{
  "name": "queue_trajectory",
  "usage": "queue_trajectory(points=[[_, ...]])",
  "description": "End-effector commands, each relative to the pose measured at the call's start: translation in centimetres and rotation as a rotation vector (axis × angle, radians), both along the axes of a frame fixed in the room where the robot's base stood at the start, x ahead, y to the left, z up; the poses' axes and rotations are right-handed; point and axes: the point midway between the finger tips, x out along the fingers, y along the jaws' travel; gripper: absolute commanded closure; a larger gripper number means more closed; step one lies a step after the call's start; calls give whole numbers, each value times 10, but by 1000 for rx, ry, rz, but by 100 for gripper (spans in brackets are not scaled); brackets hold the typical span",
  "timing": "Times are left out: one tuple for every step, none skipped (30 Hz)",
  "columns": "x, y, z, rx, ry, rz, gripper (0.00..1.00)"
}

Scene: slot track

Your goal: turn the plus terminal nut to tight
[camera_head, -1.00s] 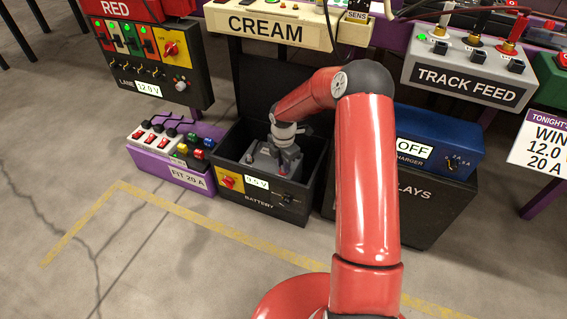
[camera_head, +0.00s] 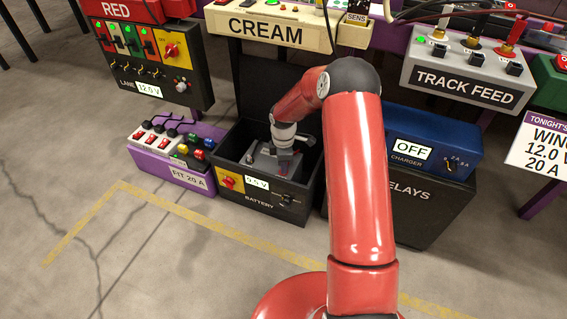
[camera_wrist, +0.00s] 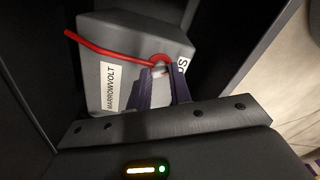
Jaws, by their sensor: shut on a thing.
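The grey battery (camera_wrist: 132,62) labelled MARROWVOLT sits in the open black battery box (camera_head: 262,204); it also shows in the head view (camera_head: 259,162). A red lead (camera_wrist: 100,48) runs across the battery top to a red ring at the plus terminal (camera_wrist: 161,59). My gripper (camera_wrist: 160,73) points at this terminal, with its two dark fingers either side of it. It is shut on the nut there, which the fingertips mostly hide. In the head view my gripper (camera_head: 284,160) is down inside the box. How tight the nut is cannot be told.
The box walls stand close around my gripper. The box front has a red knob (camera_head: 229,182) and a display that seems to read 9.5 V (camera_head: 257,184). A purple fuse box (camera_head: 172,172) stands left, and a blue charger showing OFF (camera_head: 432,140) right.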

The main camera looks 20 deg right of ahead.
Motion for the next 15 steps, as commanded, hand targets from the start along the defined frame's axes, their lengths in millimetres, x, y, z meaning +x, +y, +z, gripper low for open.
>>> queue_trajectory(points=[[0,1,1,0,-1,-44,100],[0,0,1,-1,-1,-73,100],[0,0,1,-1,-1,-111,100],[0,0,1,-1,-2,-139,100],[1,1,1,0,-2,-168,100],[1,1,1,0,-2,-206,100],[1,0,1,-1,-2,-234,100],[1,0,1,0,-2,-263,100],[1,1,1,0,-2,-301,100],[1,0,0,-1,-2,-330,100],[1,0,0,-1,-2,-358,100],[1,1,0,-1,-2,-396,100],[1,1,0,-1,-2,-424,100],[1,1,0,-1,-2,-453,100],[1,0,0,-1,-2,-492,100]])
